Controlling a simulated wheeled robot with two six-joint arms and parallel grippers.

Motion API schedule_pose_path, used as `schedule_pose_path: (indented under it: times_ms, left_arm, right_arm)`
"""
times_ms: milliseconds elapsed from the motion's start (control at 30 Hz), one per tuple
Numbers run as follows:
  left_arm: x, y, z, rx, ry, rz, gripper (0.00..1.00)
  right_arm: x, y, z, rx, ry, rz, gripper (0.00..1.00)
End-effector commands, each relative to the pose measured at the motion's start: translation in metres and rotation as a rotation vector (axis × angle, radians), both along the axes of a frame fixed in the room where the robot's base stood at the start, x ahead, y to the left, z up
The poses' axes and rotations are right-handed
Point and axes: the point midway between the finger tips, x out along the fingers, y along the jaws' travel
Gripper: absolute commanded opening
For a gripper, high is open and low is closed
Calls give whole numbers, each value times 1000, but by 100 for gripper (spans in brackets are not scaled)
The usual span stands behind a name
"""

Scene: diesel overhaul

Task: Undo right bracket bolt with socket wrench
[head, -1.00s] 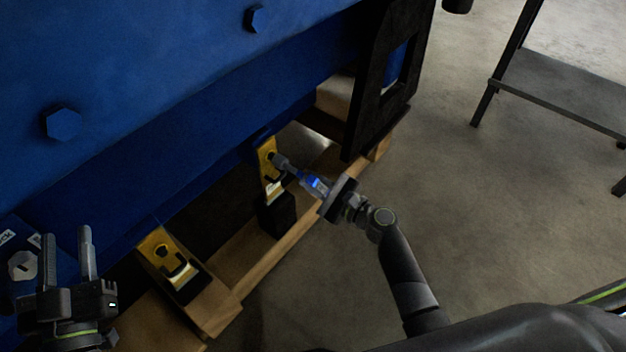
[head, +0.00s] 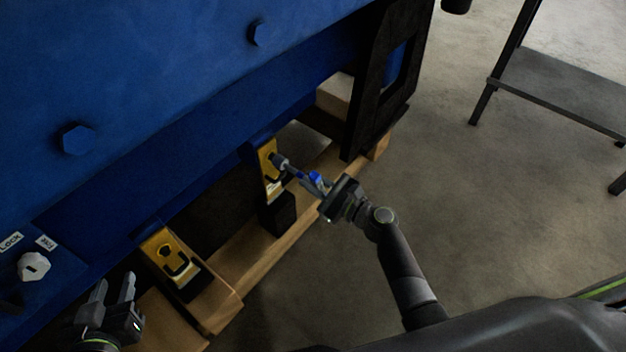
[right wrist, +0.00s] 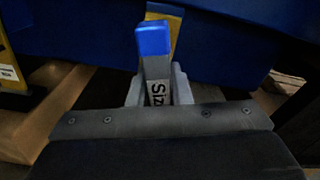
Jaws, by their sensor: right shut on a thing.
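The socket wrench (head: 311,181), grey with a blue part, reaches from my right gripper to the upright yellow right bracket (head: 267,156). Its grey socket end meets the bracket at the bolt, which the socket hides. My right gripper (head: 325,189) is shut on the wrench.
The blue engine body (head: 150,90) fills the upper left, above a wooden pallet (head: 225,265). A second yellow bracket (head: 160,243) sits at the pallet's near end. A black frame (head: 372,95) stands beyond the right bracket. A dark table (head: 565,90) is at right; the floor between is clear.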

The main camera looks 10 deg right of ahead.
Motion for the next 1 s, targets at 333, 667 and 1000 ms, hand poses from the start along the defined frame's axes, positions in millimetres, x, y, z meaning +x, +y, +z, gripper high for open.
schedule_pose_path:
  times_ms: [333, 667, 1000]
  left_arm:
    - [-24, -7, -35, -53, 221, -15, 36]
    - [-55, -15, -63, -105, 432, -35, 36]
    - [-92, -26, -86, -155, 648, -63, 36]
  right_arm:
    - [1, 0, 2, 64, 48, 0, 0]
    - [1, 0, 2, 124, 94, 0, 0]
    - [1, -1, 3, 190, 146, 1, 0]
